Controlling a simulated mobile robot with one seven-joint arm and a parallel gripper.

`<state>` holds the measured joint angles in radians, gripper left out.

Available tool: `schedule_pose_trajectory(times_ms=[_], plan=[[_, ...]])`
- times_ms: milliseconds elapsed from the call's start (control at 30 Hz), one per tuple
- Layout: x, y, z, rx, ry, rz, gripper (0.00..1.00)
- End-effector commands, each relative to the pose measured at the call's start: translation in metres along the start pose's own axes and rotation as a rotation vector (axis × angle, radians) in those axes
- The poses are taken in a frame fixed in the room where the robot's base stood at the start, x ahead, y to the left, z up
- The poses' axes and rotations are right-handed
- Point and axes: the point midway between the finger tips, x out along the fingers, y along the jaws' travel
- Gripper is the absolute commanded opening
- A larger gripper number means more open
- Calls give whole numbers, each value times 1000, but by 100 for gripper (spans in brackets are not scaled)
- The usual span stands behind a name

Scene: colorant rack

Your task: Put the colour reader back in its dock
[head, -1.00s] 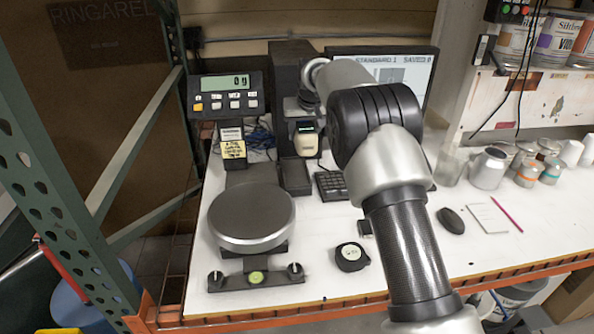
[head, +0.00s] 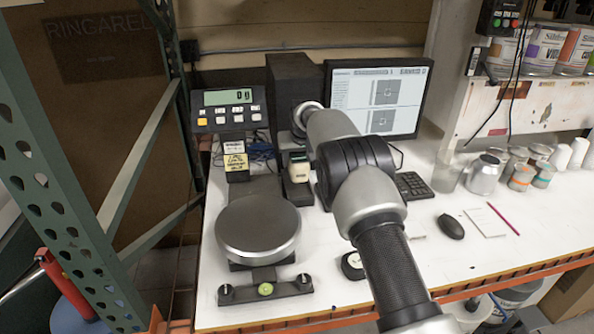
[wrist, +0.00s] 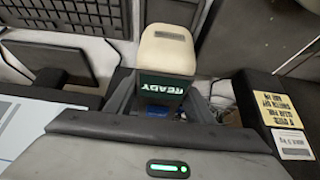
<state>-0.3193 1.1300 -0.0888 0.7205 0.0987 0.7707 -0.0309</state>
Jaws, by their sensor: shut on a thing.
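The colour reader, a cream hand-held device (head: 299,169), is in front of the dark upright cabinet in the head view. In the wrist view the reader (wrist: 168,49) shows its cream body and a dark green screen reading READY, upside down. My gripper (wrist: 162,106) is shut on the reader, with a finger on each side. The dock, a dark block (head: 299,193), is directly below the reader in the head view. The reader looks upright at the dock, but I cannot tell whether it is seated. My arm hides part of the area on the right.
The scale with its round plate (head: 258,228) stands left of the dock, its display (head: 228,97) behind it. A monitor (head: 376,98) is behind my arm. A keypad (head: 412,186), mouse (head: 451,227) and tape measure (head: 352,266) lie on the white bench.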

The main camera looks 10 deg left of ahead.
Motion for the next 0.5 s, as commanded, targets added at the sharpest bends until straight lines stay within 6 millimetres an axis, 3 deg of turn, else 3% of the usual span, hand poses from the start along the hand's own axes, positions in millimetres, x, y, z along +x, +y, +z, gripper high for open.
schedule_pose_trajectory(times_ms=[200, 500], plan=[[28, 0, 16, 0, 1, 0, 0], [32, 0, 18, 0, 4, 0, 0]])
